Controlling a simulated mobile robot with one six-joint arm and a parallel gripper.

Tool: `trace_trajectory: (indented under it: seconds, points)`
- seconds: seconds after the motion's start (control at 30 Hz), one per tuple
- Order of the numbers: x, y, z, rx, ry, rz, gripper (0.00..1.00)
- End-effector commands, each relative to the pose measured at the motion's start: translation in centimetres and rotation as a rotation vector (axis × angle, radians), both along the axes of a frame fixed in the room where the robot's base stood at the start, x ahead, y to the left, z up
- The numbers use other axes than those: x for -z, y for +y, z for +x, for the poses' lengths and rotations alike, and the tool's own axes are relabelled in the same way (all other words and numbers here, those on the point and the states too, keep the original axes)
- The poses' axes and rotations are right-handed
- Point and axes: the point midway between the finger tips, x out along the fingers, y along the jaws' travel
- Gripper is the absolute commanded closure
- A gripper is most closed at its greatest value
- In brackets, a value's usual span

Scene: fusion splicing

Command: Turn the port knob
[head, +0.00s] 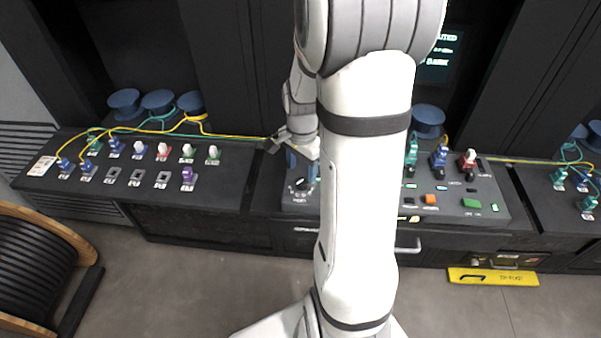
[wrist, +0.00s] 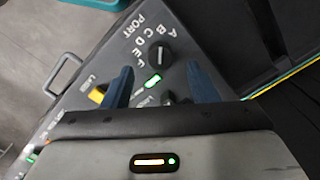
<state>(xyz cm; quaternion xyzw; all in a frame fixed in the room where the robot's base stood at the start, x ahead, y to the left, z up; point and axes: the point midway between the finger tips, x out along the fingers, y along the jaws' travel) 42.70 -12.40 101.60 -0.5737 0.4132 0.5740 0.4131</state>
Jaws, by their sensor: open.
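The port knob (wrist: 159,56) is a black rotary knob on the dark console panel, with the word PORT and the letters A to F around it. In the head view the knob (head: 300,184) shows at the left end of the splicer console, just below my gripper (head: 303,160). In the wrist view my gripper (wrist: 160,90) is open, with its two blue fingers apart and nothing between them but panel. The knob lies beyond the fingertips, between their lines, and appears untouched.
A green light (wrist: 153,81) and a second dark knob (wrist: 168,98) sit nearer the gripper. A yellow part (wrist: 98,93) is left of the fingers. In the head view, connectors and yellow cables (head: 235,136) cover the left bench. My arm hides the console's middle.

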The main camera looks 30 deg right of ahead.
Motion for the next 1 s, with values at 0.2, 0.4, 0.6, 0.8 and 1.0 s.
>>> trace_trajectory:
  seconds: [0.2,0.4,0.6,0.8,1.0]
  points:
    - [3.1,0.0,-0.1,-0.001,0.003,0.001,0.47]
    - [4.1,0.0,0.0,-0.001,0.0,0.0,0.47]
    - [4.2,0.0,0.0,-0.001,-0.001,-0.001,0.47]
    - [4.2,0.0,0.0,-0.001,-0.001,-0.001,0.61]
    - [4.1,-0.1,0.0,-0.001,-0.001,-0.001,0.77]
